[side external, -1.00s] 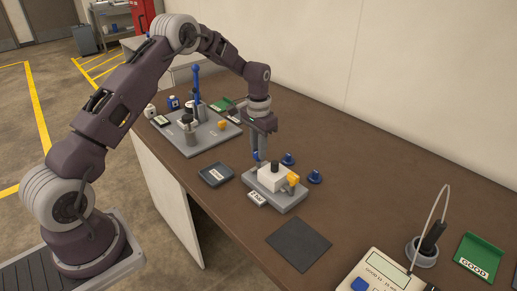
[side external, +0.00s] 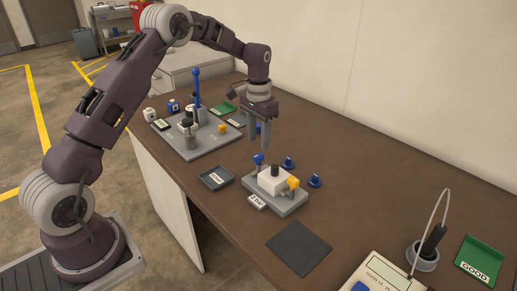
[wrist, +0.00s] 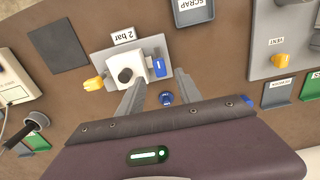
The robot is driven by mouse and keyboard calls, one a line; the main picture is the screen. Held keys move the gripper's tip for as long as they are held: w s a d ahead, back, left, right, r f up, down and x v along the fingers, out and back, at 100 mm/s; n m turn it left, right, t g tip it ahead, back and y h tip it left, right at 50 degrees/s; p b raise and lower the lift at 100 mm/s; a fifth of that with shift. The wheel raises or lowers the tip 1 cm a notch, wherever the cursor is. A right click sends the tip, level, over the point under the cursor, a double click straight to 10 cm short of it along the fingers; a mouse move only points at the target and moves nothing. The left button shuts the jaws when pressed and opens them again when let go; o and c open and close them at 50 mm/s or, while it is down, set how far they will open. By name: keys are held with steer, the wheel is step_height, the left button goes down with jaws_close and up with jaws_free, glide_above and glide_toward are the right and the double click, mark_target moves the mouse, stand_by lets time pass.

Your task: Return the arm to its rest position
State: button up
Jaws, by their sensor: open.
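My gripper (side external: 259,143) is open and empty, in the air above the brown table (side external: 360,180). It hangs above and behind the small grey fixture (side external: 273,204) with the white block (side external: 272,181), black knob, blue handle and yellow handle, and touches nothing. In the wrist view my gripper's two fingers (wrist: 162,82) are spread apart, pointing toward the fixture (wrist: 152,47) and its "2 bar" label (wrist: 123,36). My arm is bent high over the table's left part.
A larger grey board (side external: 193,147) with a tall blue lever (side external: 197,85) stands at the back left. Two blue knobs (side external: 288,162) (side external: 315,180) sit behind the fixture. A scrap tray (side external: 216,177), dark mat (side external: 298,247), probe holder (side external: 422,257) and green tray (side external: 480,257) surround open table.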

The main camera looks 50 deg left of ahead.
steer(key=shift+r, duration=0.85)
steer(key=s+d+r+t, duration=0.1)
steer(key=s+d+r, duration=0.3)
steer(key=s+r, duration=0.4)
steer(key=s+d+r+t, duration=0.2)
steer(key=s+d+r, duration=0.3)
steer(key=r, duration=0.4)
steer(key=s+d+t, duration=0.1)
steer(key=s+d, duration=0.1)
steer(key=s, duration=0.8)
steer(key=s+d+t, duration=0.1)
steer(key=s+d, duration=0.1)
steer(key=s, duration=0.9)
steer(key=shift+s+d+f+t, duration=0.2)
steer(key=shift+f+t, duration=0.05)
steer(key=shift+t, duration=0.05)
